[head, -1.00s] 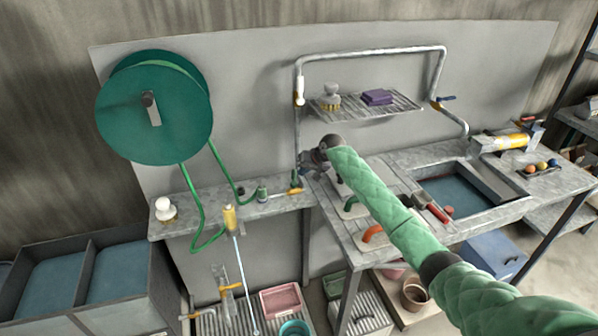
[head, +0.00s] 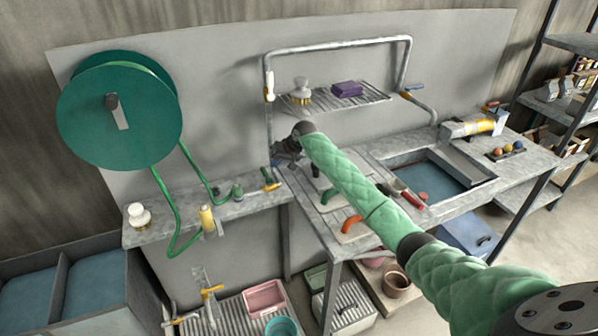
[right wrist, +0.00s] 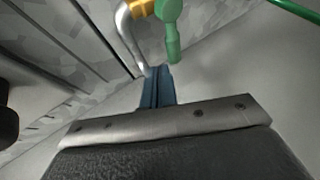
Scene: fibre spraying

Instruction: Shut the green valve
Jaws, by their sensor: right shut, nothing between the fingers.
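The green valve (head: 268,177) is a green handle on a yellow body, standing on the narrow grey ledge left of the sink counter in the head view. In the right wrist view its green handle (right wrist: 171,32) hangs at the top, beside a yellow part and a bent grey pipe. My right gripper (head: 279,161) is just above and right of the valve in the head view. Its blue fingertips (right wrist: 157,88) are shut and empty, close below the handle in the wrist view; I cannot tell whether they touch it. My left gripper is out of view.
A green hose reel (head: 85,115) hangs on the wall panel at the left. A yellow nozzle (head: 207,219) is at the ledge's front. A wire shelf (head: 350,103) and grey pipe are behind my arm. A sink (head: 430,183) and red-handled tool (head: 411,197) lie right.

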